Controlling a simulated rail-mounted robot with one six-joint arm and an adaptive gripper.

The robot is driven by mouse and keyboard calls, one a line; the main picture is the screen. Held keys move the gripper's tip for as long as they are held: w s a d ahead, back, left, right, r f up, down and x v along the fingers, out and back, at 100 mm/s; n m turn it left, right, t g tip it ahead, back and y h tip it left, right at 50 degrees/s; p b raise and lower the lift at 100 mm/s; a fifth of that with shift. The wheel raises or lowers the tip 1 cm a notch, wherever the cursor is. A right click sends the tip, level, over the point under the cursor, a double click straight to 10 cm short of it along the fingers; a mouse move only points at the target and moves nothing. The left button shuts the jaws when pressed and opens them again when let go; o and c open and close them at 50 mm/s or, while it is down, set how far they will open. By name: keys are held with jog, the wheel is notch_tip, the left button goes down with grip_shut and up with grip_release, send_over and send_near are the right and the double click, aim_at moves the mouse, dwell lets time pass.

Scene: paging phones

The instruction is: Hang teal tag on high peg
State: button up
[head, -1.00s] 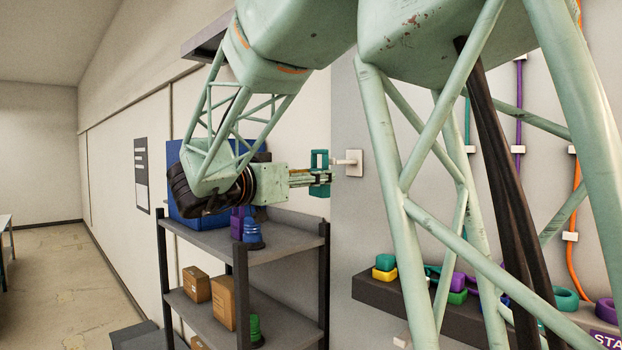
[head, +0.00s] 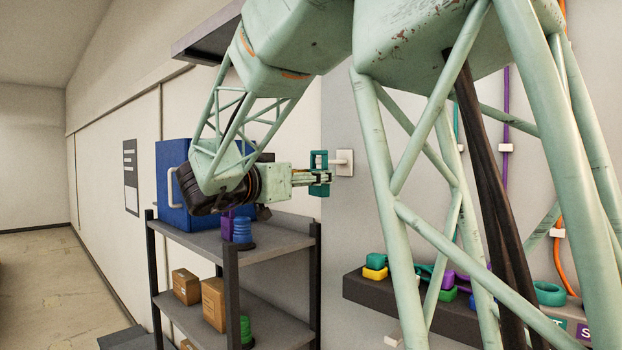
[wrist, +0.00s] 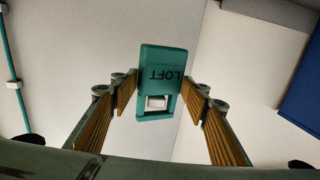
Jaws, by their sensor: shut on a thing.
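The teal tag (head: 319,173) is a flat frame with an opening; the wrist view shows it (wrist: 162,62) lettered LOFT. My gripper (head: 318,177) is shut on it, with a finger on each side in the wrist view. The white high peg (head: 342,162) stands out from a plate on the grey wall, right beside the tag in the head view. In the wrist view, a white block that looks like the peg (wrist: 156,102) shows through the tag's opening. I cannot tell whether the peg passes into the opening.
Below my gripper stands a dark shelf (head: 275,242) with a blue box (head: 172,170), purple and blue items and cartons (head: 187,286). At the right, a dark ledge (head: 400,302) holds several coloured pieces. Coloured cables run down the wall.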

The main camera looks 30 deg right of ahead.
jog(key=shift+x, duration=1.15)
jog(key=shift+d+f, duration=0.3)
jog(key=shift+d, duration=0.15)
jog(key=shift+d+f, duration=0.15)
jog(key=shift+f, duration=0.05)
jog(key=o, duration=1)
jog(key=shift+v, duration=6)
jog(key=shift+w, duration=0.1)
